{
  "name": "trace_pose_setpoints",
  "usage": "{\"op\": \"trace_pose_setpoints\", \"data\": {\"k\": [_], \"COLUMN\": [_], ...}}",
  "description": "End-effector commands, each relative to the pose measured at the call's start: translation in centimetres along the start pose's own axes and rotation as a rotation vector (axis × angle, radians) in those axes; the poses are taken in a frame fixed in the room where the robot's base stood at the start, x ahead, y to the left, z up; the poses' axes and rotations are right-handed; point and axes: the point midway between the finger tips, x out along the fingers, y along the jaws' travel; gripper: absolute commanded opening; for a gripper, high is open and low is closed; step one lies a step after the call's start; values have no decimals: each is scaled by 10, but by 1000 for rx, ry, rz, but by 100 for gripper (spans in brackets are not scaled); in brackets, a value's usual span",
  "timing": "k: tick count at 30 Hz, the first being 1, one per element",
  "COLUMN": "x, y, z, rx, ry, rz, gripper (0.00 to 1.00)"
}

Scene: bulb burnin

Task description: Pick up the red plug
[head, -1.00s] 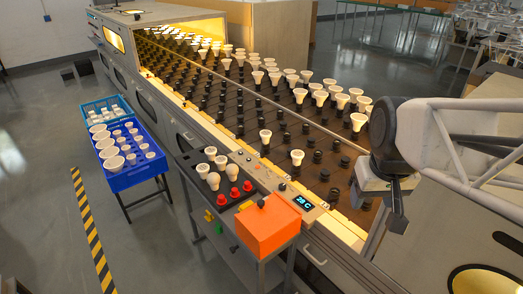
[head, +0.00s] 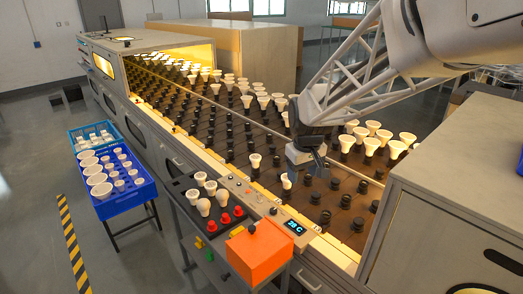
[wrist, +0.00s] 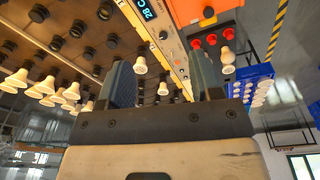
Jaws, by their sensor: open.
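Three red plugs (head: 225,218) stand in a row on a black tray on a small cart beside the long rack. They also show in the wrist view (wrist: 212,40), at the upper right, beyond my right-hand finger. My gripper (head: 306,170) hangs over the near side of the rack, to the right of the plugs and above them. In the wrist view my gripper (wrist: 163,78) has its two fingers wide apart, with nothing held between them. No finger touches a plug.
White bulbs (head: 203,206) stand behind the plugs on the tray. An orange box (head: 259,253) and the control panel with its display (head: 294,227) are close by on the right. The rack (head: 250,130) holds several bulbs and black sockets. A blue crate (head: 127,200) stands left.

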Motion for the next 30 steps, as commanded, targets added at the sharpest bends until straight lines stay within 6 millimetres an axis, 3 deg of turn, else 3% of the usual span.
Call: {"op": "trace_pose_setpoints", "data": {"k": [3,17,30], "x": [19,102,200], "y": [-3,-24,-60], "z": [-29,-129,-210], "rx": [-48,-230,-405], "ry": [-10,-44,-72], "rz": [-6,-29,-51], "gripper": [59,59,59]}}
